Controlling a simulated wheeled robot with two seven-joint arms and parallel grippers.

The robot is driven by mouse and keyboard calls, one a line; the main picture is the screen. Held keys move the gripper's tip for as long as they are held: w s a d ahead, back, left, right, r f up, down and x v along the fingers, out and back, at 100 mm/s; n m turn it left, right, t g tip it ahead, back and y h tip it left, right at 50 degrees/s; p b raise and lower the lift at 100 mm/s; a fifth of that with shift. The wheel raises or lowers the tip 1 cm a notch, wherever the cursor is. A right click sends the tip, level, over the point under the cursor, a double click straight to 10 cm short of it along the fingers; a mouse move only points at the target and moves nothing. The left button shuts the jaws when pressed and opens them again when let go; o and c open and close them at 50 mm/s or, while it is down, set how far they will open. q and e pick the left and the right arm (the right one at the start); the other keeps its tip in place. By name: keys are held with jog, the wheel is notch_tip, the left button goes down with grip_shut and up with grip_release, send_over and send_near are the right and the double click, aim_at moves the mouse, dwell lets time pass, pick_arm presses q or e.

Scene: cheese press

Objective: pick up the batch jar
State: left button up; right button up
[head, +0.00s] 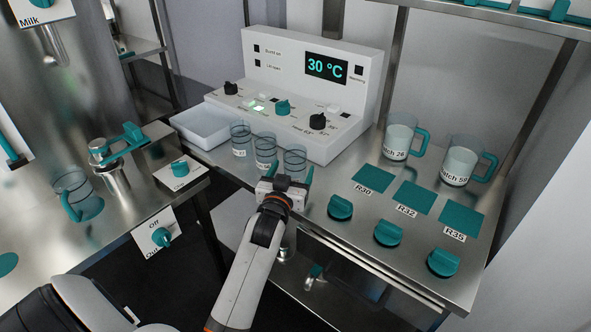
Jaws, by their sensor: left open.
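Two clear jars with teal handles, white contents and batch labels stand on the right steel counter (330,215). The left one, apparently labelled Batch 26 (398,138), stands behind the teal pads. The other, apparently Batch 59 (460,163), stands to its right, nearer the counter's right edge. Both are upright. My left gripper (286,181) is open and appears empty, at the front of the counter, well left of both jars. It is just in front of a small clear glass (295,160) and partly covers its base. My right gripper is not in view.
Small clear glasses (240,138) (265,150) stand left of my gripper. A white control unit (310,90) reads 30 °C. Teal pads R30 (373,179), R32 and R35 and several teal knobs lie before the jars. A teal-handled clear jug (75,190) stands on the left counter.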

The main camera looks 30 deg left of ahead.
pick_arm(q)
jog(key=shift+b+x, duration=0.4)
jog(key=shift+x, duration=2.35)
jog(key=shift+a, duration=0.1)
jog(key=c, duration=1.1)
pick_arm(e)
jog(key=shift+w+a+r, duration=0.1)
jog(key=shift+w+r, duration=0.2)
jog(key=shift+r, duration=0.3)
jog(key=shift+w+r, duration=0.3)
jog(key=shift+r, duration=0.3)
